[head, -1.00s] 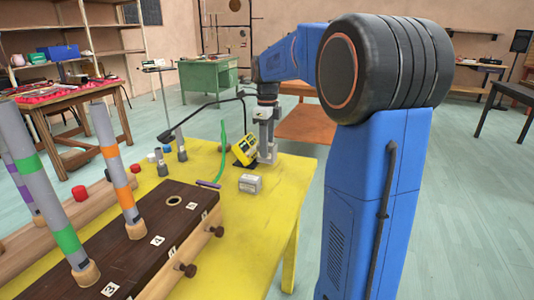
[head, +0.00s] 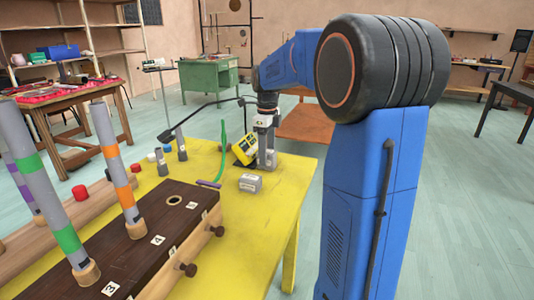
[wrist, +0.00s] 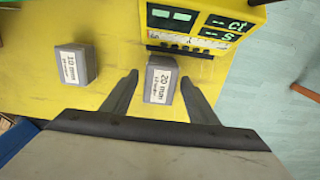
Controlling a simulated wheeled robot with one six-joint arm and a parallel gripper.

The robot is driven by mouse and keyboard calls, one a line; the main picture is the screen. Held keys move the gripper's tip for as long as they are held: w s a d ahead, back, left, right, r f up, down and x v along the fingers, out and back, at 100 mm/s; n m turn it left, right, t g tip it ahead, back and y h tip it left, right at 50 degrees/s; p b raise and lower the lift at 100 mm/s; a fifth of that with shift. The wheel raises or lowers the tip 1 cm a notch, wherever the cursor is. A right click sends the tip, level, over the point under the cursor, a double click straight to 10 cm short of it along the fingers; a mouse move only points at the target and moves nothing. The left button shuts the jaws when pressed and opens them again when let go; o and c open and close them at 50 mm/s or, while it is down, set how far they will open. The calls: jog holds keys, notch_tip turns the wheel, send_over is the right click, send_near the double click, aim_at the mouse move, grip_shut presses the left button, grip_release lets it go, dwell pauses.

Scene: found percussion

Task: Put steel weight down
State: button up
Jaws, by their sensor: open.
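A grey block with a white label reading "20 mm" (wrist: 160,84), which I take for the steel weight, stands between the fingers of my gripper (wrist: 159,77) in the wrist view. The fingers are open, one on each side, with narrow gaps to the block. The block appears to rest on the yellow table (wrist: 112,18), just beside a yellow device with a digital display (wrist: 205,20). In the head view my gripper (head: 267,156) is low at the table's far end, and its fingers largely hide the block.
A second grey labelled block (head: 250,183) stands nearby; in the wrist view it reads "10 mm" (wrist: 75,66). The yellow device (head: 244,149) is close to my gripper. A dark wooden box with upright tubes (head: 150,238) fills the near left. The table's right side is bare.

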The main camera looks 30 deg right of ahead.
notch_tip(320, 180, up, 12)
jog(key=shift+r, duration=0.15)
dwell(0.4)
dwell(0.4)
